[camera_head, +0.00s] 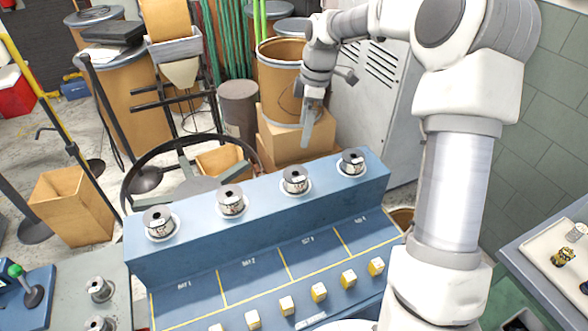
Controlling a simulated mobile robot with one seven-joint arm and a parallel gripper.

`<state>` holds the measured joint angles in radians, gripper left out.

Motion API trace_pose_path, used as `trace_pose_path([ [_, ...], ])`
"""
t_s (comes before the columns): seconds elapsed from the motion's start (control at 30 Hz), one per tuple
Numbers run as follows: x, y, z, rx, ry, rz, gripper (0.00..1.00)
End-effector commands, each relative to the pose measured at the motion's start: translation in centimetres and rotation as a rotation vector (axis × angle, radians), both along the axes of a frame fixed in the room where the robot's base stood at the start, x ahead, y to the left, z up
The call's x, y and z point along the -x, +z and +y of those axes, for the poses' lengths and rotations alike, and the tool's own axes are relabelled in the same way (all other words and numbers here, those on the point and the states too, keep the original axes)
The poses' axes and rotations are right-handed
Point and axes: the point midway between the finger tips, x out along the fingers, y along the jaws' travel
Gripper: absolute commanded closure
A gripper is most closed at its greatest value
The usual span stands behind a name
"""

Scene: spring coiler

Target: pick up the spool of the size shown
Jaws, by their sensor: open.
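From left to right I see a first spool (159,223), a second spool (232,201), a third spool (295,180) and a last spool (352,162) near the right end. Their labels are too small to read, and I cannot make out a shown size. My gripper (308,125) points down behind the ledge, above and beyond the third spool. It is open, empty and apart from every spool.
Below the ledge, a blue panel (260,270) has yellow-lined bays, with several small pale blocks (319,292) along its front. More spools (99,289) stand on a grey table at left. Cardboard boxes (290,135) and a grey cabinet (370,90) stand behind. A tray (560,255) lies at right.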

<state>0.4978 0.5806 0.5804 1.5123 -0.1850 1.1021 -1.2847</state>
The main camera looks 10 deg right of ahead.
Motion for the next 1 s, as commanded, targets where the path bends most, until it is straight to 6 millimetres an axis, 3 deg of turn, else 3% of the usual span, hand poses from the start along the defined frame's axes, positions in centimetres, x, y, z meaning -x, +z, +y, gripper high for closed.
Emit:
trace_pose_path([
  [0.17,-0.2,-1.4,0.1,-0.008,0.013,0.005,0.0],
  [0.6,-0.4,-10.4,1.5,-0.007,0.011,0.005,0.0],
  [1.0,-0.5,-13.9,1.9,-0.008,0.011,0.005,0.0],
])
